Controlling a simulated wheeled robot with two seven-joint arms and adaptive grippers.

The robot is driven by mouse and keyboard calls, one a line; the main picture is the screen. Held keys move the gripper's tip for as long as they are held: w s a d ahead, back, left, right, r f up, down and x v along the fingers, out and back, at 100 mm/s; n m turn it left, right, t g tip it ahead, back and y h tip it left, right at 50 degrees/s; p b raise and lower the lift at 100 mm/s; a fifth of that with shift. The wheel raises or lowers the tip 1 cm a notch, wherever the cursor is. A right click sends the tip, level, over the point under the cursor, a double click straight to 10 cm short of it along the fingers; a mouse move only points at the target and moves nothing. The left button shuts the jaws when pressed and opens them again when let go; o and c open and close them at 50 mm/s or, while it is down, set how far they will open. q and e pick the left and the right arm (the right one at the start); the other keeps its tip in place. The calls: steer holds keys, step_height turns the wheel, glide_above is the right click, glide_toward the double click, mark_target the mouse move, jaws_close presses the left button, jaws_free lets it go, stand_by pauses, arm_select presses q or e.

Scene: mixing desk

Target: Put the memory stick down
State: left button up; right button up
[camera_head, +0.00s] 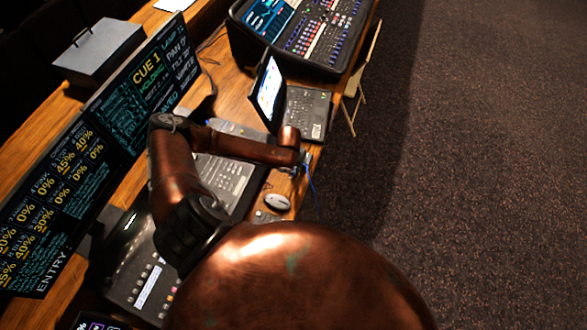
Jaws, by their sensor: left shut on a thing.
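My left gripper (301,164) is at the end of my copper-coloured arm, over the right-hand edge of the desk, just below the laptop in the picture. It is small and dark here, and its fingers are hard to make out. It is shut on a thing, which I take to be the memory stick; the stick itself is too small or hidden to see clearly. A thin blue cable (312,184) shows just below the gripper. My right gripper is not in view.
An open laptop (308,112) stands beyond the gripper, with a mixing console (320,30) behind it. A mouse (277,202) lies nearer, beside a lighting console (225,178). Large monitors (50,200) line the left. Dark carpeted floor (470,150) lies right of the desk edge.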

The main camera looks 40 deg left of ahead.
mark_target(292, 175)
arm_select(q)
steer(key=shift+f, duration=0.3)
steer(key=shift+f, duration=0.15)
steer(key=shift+f, duration=0.35)
steer(key=o, duration=0.7)
steer(key=shift+o, duration=0.2)
step_height(292, 175, up, 13)
steer(key=s, duration=0.1)
steer(key=shift+s+d, duration=0.25)
steer(key=shift+s, duration=0.1)
steer(key=shift+f, duration=0.1)
